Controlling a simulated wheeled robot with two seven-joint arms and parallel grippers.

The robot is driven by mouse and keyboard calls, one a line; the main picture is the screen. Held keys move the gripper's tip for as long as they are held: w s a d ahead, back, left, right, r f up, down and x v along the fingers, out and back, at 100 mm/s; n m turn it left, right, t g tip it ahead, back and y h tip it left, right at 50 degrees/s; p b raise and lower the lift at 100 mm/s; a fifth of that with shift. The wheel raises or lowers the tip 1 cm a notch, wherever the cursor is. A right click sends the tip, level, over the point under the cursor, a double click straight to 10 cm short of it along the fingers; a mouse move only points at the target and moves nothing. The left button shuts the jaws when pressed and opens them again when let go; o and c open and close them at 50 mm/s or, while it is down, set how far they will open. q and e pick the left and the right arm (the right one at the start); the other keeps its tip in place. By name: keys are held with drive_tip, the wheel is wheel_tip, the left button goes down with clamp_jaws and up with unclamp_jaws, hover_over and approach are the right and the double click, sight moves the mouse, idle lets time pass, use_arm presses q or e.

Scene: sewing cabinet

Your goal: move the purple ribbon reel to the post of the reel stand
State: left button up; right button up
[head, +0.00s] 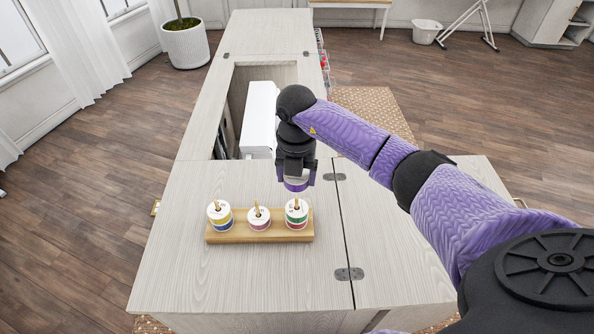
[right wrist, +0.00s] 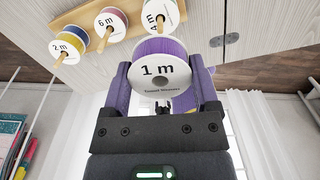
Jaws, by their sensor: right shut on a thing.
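The purple ribbon reel (head: 295,186) is between the fingers of my right gripper (head: 296,175), above the cabinet top just behind the right end of the reel stand. In the right wrist view the purple reel (right wrist: 158,48) shows its white "1 m" face and centre hole, gripped from both sides. The wooden reel stand (head: 260,238) lies on the cabinet top. Its three visible posts each bear a reel: a blue and yellow one (head: 220,222) at left, a pink one (head: 259,225) in the middle, a green and red one (head: 296,219) at right. My left gripper is not in view.
Behind the stand, a white machine (head: 261,115) sits in the cabinet's open well. Hinges (head: 349,274) and a seam run along the right of the top. The cabinet top (head: 240,285) in front of the stand is clear.

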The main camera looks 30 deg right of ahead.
sight(297, 199)
wheel_tip(297, 199, down, 3)
drive_tip(key=shift+f+b, duration=0.2)
drive_tip(key=shift+b, duration=0.85)
drive_tip(key=shift+r, duration=0.25)
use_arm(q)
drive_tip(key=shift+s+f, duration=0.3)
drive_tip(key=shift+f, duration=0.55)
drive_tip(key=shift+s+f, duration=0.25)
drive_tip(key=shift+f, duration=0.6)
use_arm(e)
drive_tip(key=shift+f, duration=0.75)
use_arm(q)
drive_tip(key=shift+b, duration=0.3)
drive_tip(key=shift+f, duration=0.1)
use_arm(e)
drive_tip(key=shift+f, duration=0.2)
use_arm(q)
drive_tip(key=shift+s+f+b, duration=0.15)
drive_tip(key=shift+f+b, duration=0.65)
drive_tip(key=shift+b, duration=0.05)
use_arm(e)
drive_tip(key=shift+f, duration=1.35)
drive_tip(key=o, duration=1.1)
